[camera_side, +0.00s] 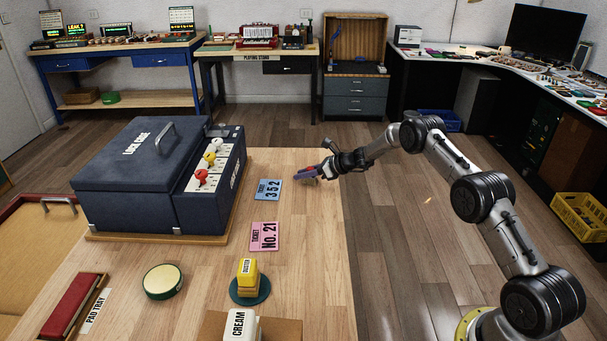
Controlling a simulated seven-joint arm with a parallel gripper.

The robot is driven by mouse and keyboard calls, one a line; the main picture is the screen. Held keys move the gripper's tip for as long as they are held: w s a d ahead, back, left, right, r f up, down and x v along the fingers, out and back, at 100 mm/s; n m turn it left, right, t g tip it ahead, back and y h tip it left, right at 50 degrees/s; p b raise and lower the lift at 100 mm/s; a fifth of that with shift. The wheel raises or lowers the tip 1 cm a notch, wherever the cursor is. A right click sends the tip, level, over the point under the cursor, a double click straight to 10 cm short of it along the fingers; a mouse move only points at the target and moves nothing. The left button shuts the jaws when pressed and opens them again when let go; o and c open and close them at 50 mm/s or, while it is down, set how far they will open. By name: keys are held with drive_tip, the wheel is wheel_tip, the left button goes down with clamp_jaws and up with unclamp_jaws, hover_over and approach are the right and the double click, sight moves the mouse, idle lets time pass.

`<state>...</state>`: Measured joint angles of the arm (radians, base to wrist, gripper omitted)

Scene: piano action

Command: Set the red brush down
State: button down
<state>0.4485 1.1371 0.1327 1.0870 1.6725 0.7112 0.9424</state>
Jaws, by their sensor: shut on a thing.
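My gripper (323,171) is over the far right part of the wooden table (310,240), near its right edge. It is shut on the red brush (306,172), a small thing showing dark red and bluish at the fingertips. The fingers partly hide the brush. It is low over the table, and I cannot tell whether it touches the wood.
A blue ticket (268,190) and a pink ticket (264,236) lie left of the gripper. A large dark blue case (130,180) stands farther left. A yellow duster block (247,270) and a cream block (240,325) are nearer. The table's right middle is clear.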

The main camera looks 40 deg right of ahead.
drive_tip(key=shift+f, duration=0.1)
drive_tip(key=c, duration=0.7)
unclamp_jaws()
drive_tip(key=shift+c, duration=0.2)
